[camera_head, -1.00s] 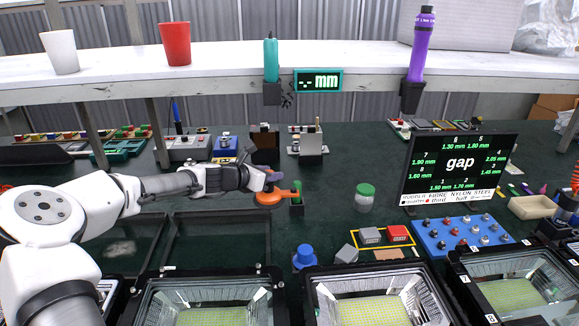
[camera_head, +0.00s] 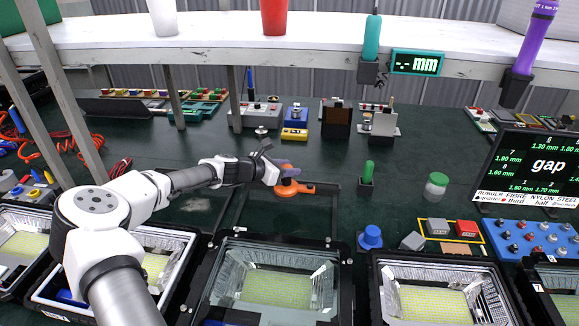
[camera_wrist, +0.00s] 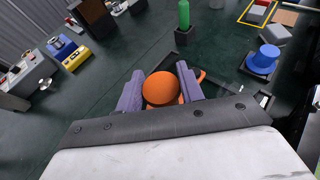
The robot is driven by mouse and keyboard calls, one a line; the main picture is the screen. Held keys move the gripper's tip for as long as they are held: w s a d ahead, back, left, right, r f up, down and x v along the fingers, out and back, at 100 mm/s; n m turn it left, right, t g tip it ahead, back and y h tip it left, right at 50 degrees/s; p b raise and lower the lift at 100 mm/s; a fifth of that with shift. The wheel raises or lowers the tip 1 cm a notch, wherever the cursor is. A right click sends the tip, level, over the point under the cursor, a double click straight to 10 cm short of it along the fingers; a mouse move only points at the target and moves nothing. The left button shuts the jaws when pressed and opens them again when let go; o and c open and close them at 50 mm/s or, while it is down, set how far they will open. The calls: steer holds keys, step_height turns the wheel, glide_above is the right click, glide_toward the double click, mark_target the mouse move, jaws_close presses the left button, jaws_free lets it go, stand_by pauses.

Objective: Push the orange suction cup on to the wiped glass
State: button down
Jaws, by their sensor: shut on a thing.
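My gripper (camera_head: 283,172) is shut on the orange suction cup (camera_head: 294,188), which has a flat round body and a side lever. In the wrist view the orange cup (camera_wrist: 161,88) sits between the two purple-grey fingers of my gripper (camera_wrist: 160,90). It is held above the bench, over or near the far part of a dark-framed clear glass pane (camera_head: 287,216); its exact height is hard to tell. A second pane to the left, partly behind my arm, bears a whitish smear (camera_head: 196,205).
Floodlight housings (camera_head: 275,285) line the front edge. A green bottle-like thing in a black holder (camera_head: 366,172) and a blue knob (camera_head: 371,238) stand right of the pane. A white shelf (camera_head: 220,30) crosses above the back.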

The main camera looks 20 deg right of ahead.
mark_target(287, 187)
steer(key=shift+f+b, duration=2.2)
steer(key=shift+f, duration=0.65)
steer(key=shift+s+f+b, duration=0.15)
steer(key=shift+f+b, duration=0.6)
steer(key=shift+f, duration=0.2)
stand_by(0.4)
steer(key=shift+r, duration=0.15)
steer(key=shift+w+r+p, duration=0.2)
steer(key=shift+r+p, duration=1.5)
steer(key=shift+r, duration=1.45)
